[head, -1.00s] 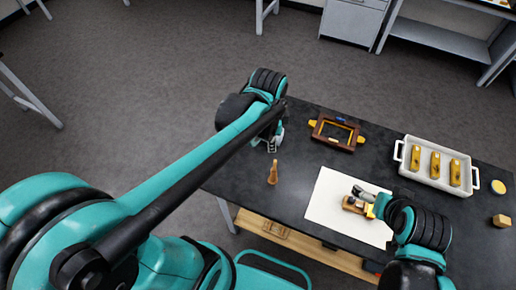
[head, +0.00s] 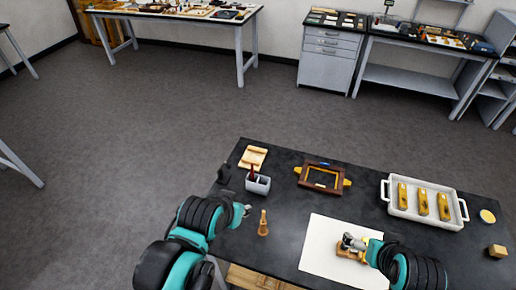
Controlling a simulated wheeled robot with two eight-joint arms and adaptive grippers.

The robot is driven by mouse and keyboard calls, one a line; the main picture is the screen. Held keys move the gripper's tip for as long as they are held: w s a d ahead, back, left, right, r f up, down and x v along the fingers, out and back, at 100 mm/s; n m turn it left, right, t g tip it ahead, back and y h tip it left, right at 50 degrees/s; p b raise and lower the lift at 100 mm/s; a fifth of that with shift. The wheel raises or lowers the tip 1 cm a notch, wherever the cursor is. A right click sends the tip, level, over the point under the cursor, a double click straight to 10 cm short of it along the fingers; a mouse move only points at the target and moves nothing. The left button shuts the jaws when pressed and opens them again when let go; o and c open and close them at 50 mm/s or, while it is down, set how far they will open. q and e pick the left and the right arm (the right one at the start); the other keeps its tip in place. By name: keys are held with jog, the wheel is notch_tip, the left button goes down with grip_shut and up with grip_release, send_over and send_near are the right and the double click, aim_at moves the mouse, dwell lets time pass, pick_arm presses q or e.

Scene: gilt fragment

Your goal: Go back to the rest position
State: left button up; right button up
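My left gripper (head: 242,212) is at the left edge of the dark table (head: 279,226), beside a small wooden tool standing upright (head: 263,224). I see nothing held in it, but its finger gap is too small to make out. My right gripper (head: 349,242) is low over the white sheet (head: 316,254), at a wooden piece with gilt parts (head: 345,254). Whether its fingers grip that piece or only touch it cannot be told. The gripper hides part of the piece.
A dark wooden frame with yellow ends (head: 322,177), a white tray (head: 436,217) with three gilt pieces, a grey holder (head: 258,184), a light wooden block (head: 252,157), a yellow disc (head: 487,216) and a wooden cube (head: 497,251) are on the table. Open floor lies beyond.

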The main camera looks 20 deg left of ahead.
notch_tip(320, 180, down, 15)
jog(key=b, duration=1.4)
